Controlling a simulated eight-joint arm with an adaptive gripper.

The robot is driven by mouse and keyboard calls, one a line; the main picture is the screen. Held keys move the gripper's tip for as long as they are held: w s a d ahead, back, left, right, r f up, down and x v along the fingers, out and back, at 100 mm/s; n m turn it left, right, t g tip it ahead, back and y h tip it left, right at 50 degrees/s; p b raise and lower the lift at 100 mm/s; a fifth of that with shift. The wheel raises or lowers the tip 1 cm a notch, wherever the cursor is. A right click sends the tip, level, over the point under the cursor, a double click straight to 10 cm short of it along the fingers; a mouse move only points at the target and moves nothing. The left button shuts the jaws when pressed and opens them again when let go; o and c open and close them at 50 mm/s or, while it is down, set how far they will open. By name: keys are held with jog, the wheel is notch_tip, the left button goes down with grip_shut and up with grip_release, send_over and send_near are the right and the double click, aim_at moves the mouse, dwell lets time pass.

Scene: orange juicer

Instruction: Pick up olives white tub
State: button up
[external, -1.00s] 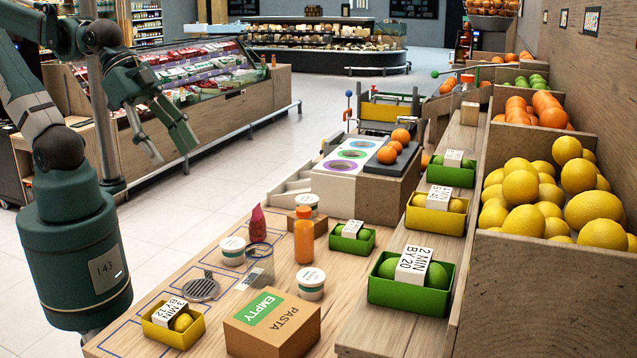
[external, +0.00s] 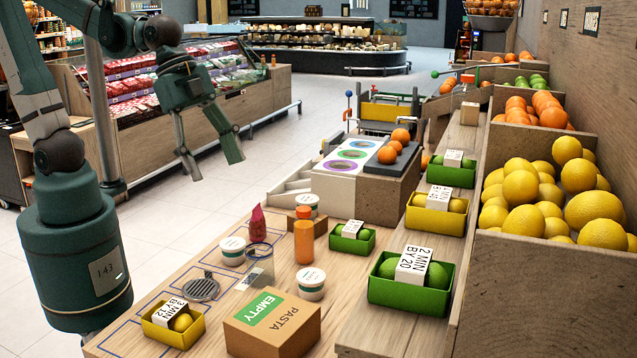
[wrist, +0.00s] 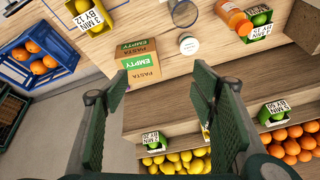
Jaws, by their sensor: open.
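One white tub (wrist: 189,44) also shows in the wrist view, near the clear glass. My gripper (external: 213,165) is open and empty, raised in the air to the left of the table, apart from all the tubs. In the wrist view its fingers (wrist: 160,90) are spread wide.
Yellow and green fruit baskets (external: 173,334) sit nearby. The wooden fruit shelf (external: 545,285) bounds the right side.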

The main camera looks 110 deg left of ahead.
jog(key=w+a+f+m+g+h, duration=0.15)
jog(key=w+a+f+m, duration=0.35)
jog(key=w+f, duration=0.5)
jog(key=m+g+b, duration=0.1)
jog(key=m+g, duration=0.1)
jog(key=m, duration=0.2)
send_over(311, 275)
jog(key=s+a, duration=0.1)
jog(key=shift+h, duration=0.35)
notch_tip(311, 275, down, 12)
jog(key=shift+r, duration=0.25)
jog(key=shift+w+a+f, duration=0.1)
jog(key=shift+a+f, duration=0.15)
jog(key=shift+f, duration=0.35)
jog(key=shift+f, duration=0.15)
jog(key=shift+x, duration=1.15)
jog(key=shift+f, duration=0.1)
jog(key=shift+b+x, duration=0.3)
jog(key=shift+x, duration=2.2)
jog(key=shift+a, duration=0.1)
jog(key=c, duration=0.9)
